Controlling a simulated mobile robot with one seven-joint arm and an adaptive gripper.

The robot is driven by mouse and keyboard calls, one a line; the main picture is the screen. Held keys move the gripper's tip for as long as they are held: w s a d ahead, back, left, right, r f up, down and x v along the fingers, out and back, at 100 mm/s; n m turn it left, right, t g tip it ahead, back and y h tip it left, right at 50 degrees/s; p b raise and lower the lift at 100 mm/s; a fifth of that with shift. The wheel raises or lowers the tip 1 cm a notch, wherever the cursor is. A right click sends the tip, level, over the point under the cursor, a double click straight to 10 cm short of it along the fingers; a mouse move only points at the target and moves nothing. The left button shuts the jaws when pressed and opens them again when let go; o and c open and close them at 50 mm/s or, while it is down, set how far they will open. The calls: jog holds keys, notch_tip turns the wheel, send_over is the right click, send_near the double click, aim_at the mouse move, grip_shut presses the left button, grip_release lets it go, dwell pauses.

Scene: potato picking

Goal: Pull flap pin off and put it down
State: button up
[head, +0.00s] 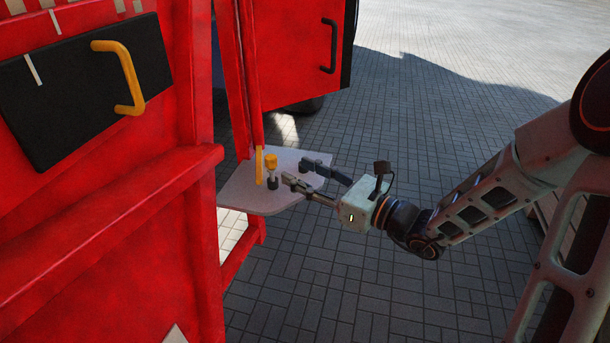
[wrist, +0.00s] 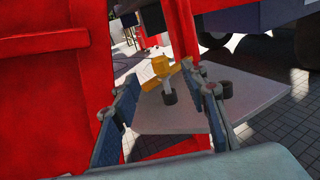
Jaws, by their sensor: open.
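The flap pin (head: 271,162) has a yellow head and a dark lower end. It stands upright over a grey plate (head: 235,194) beside the red machine. In the wrist view the pin's yellow head (wrist: 160,67) shows between the two fingers, with a dark round part (wrist: 168,98) below it. My gripper (head: 296,171) is open and just right of the pin in the head view, its fingers pointing toward it. I see no clear contact between fingers and pin.
A red panel with a black handle (head: 329,46) is behind. A black panel with a yellow handle (head: 130,75) is at upper left. Paved ground (head: 330,270) is open below and right.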

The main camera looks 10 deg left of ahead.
aim_at(275, 161)
jog(key=x, duration=0.9)
jog(key=shift+a, duration=0.15)
grip_shut()
